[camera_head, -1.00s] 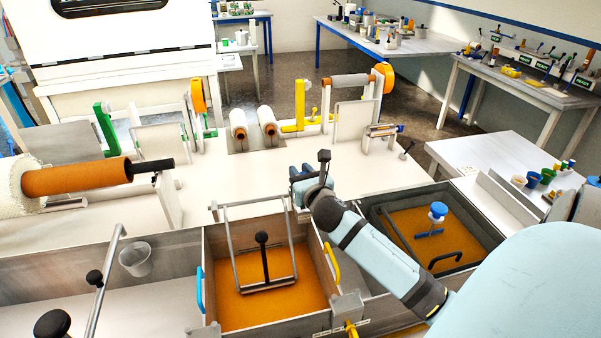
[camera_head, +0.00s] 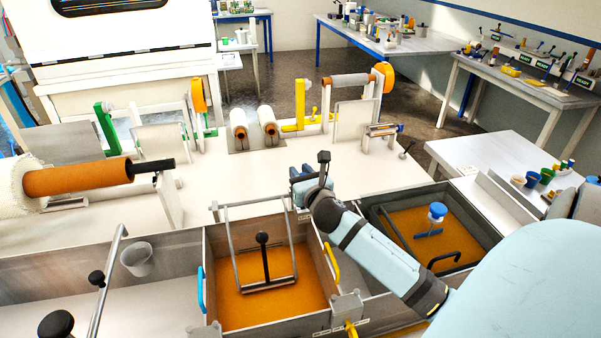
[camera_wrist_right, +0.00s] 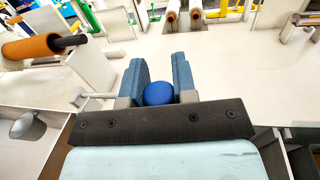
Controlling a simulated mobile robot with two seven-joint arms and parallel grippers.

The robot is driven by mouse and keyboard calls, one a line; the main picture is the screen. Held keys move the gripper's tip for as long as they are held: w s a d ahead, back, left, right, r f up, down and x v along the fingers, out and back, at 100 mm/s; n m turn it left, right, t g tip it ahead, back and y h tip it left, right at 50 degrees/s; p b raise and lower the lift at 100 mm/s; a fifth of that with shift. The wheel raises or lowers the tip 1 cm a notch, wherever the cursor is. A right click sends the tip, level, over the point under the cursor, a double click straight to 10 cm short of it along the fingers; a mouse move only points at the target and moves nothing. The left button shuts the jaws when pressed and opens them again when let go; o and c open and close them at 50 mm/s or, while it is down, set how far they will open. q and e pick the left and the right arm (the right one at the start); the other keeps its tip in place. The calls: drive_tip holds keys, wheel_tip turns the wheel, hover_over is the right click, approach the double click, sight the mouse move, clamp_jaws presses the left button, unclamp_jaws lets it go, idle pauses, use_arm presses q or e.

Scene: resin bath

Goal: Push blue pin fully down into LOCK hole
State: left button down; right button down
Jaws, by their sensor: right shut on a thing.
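The blue pin (camera_wrist_right: 159,93) shows in the right wrist view as a round blue head between the two finger pads. My right gripper (camera_wrist_right: 160,82) is shut on it. In the head view my right gripper (camera_head: 308,182) is at the back edge of the resin baths, near the back right corner of the left bath. The pin is hidden there by the gripper and arm. The LOCK hole cannot be made out, and how deep the pin sits cannot be told. My left gripper is not in view.
The left resin bath (camera_head: 204,246) holds orange resin and a metal frame with a black handle (camera_head: 263,255). The right bath (camera_head: 497,238) holds a blue-topped stirrer (camera_head: 437,213). Rollers and stands occupy the white table behind (camera_head: 260,178). A grey cup (camera_head: 136,260) hangs at left.

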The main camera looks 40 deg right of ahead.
drive_tip(key=shift+f+b, duration=1.65)
drive_tip(key=shift+f, duration=0.95)
drive_tip(key=c, duration=0.8)
unclamp_jaws()
drive_tip(key=shift+s+a, duration=0.1)
drive_tip(key=shift+s, duration=0.25)
drive_tip(key=b+v, duration=0.2)
drive_tip(key=v, duration=1.1)
drive_tip(key=shift+s+r, duration=0.1)
